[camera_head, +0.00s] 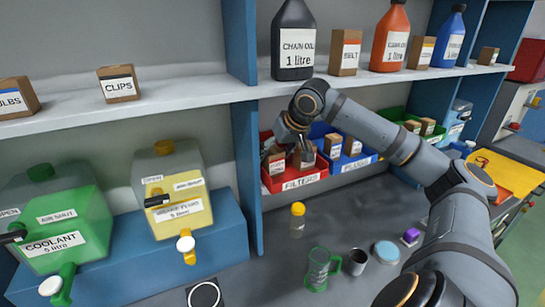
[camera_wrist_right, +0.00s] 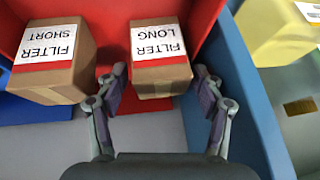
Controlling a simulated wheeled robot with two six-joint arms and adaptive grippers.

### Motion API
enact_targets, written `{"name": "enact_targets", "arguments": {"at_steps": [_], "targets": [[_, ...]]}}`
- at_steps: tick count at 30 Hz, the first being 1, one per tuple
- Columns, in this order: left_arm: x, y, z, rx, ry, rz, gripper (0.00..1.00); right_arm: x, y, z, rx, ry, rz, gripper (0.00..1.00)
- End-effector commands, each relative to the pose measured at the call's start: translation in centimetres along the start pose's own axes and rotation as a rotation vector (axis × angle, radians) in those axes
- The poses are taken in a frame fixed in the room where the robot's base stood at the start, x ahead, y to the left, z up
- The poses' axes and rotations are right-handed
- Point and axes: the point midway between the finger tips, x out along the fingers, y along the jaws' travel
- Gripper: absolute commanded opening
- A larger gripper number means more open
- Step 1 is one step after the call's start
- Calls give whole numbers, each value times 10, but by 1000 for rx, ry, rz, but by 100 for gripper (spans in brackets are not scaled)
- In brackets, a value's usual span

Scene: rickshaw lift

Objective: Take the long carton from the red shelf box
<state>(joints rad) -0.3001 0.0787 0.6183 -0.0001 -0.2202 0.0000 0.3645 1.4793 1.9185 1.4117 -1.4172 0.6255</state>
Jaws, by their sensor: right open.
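The red shelf box (camera_head: 296,183), labelled FILTERS, stands on the lower shelf level. The long carton (camera_head: 277,166), brown with a white FILTER LONG label and a red band, is at the left in it. In the right wrist view the long carton (camera_wrist_right: 158,60) lies between and ahead of the fingertips. My right gripper (camera_wrist_right: 160,88) is open, one finger on each side of the carton's near end; firm contact cannot be told. In the head view my right gripper (camera_head: 287,149) reaches down into the box. My left gripper is in neither view.
A short filter carton (camera_wrist_right: 55,62) sits close beside one finger. A blue upright (camera_head: 247,160) stands just left of the box. A blue PLUGS box (camera_head: 350,160) adjoins it on the right. A black oil bottle (camera_head: 294,45) stands on the shelf above.

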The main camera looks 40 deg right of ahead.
Motion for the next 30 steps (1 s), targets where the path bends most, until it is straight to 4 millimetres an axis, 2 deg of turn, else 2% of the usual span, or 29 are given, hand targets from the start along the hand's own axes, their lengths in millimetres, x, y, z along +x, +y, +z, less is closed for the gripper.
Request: {"name": "enact_targets", "arguments": {"at_steps": [7, 8, 19, 29, 30], "targets": [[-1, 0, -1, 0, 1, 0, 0, 3, 0, 0, 0, 1, 0, 68], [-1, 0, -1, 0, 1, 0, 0, 3, 0, 0, 0, 1, 0, 66], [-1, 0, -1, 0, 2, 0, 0, 3, 0, 0, 0, 1, 0, 16], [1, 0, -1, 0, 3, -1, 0, 3, 0, 1, 0, 1, 0, 15], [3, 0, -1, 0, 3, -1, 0, 2, 1, 1, 0, 1, 1, 9]]}}
